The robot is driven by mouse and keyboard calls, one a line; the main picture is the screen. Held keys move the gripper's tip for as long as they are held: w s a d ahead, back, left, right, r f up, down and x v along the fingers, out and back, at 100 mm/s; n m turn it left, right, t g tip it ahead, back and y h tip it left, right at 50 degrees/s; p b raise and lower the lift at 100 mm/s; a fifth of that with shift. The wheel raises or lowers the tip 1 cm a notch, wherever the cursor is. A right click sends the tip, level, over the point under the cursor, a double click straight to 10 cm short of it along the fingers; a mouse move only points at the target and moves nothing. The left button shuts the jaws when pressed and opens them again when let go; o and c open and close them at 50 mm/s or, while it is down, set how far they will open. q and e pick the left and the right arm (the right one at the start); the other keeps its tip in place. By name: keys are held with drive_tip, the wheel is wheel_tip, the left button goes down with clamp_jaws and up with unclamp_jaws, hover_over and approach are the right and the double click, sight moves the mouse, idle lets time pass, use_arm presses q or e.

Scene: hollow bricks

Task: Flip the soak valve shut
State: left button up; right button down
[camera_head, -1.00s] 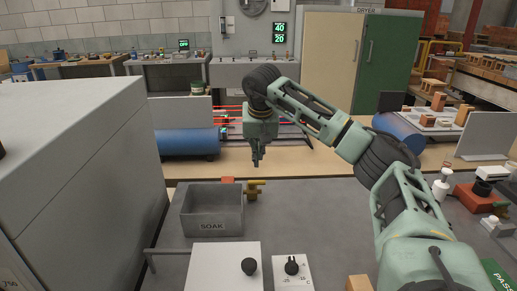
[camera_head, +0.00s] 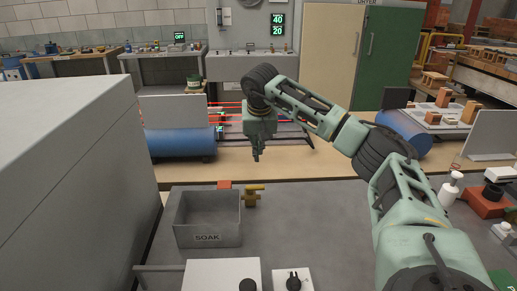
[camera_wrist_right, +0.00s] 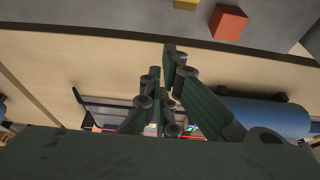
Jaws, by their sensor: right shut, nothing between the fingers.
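The grey tub marked SOAK (camera_head: 207,238) stands on the grey worktop. The brass-yellow soak valve (camera_head: 251,196) is at its right side near the back corner, with a bar on top that reaches to the right. I cannot tell whether the valve is open or shut. My right gripper (camera_head: 257,156) points down, shut and empty, above and beyond the valve and apart from it. In the right wrist view the shut fingers (camera_wrist_right: 168,52) show, with a bit of yellow (camera_wrist_right: 186,4), probably the valve, at the top edge. My left gripper is not in view.
An orange-red block (camera_head: 224,185) is behind the tub. A large grey cabinet (camera_head: 75,170) stands left. A white panel with black knobs (camera_head: 222,273) is in front. Blue cylinders (camera_head: 180,142) lie beyond the worktop. Bare worktop (camera_head: 310,220) lies right of the valve.

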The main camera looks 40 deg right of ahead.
sight(255, 189)
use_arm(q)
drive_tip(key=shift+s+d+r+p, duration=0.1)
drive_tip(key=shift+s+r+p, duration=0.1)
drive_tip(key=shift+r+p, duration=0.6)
use_arm(e)
drive_tip(key=f, duration=0.5)
drive_tip(key=s+a+f, duration=0.1)
drive_tip(key=f, duration=0.1)
drive_tip(key=shift+s+f, duration=0.1)
drive_tip(key=shift+f, duration=0.05)
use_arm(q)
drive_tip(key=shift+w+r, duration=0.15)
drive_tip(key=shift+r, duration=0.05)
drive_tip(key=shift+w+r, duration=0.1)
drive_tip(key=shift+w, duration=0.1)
use_arm(e)
drive_tip(key=shift+s+m, duration=0.15)
drive_tip(key=shift+m, duration=0.25)
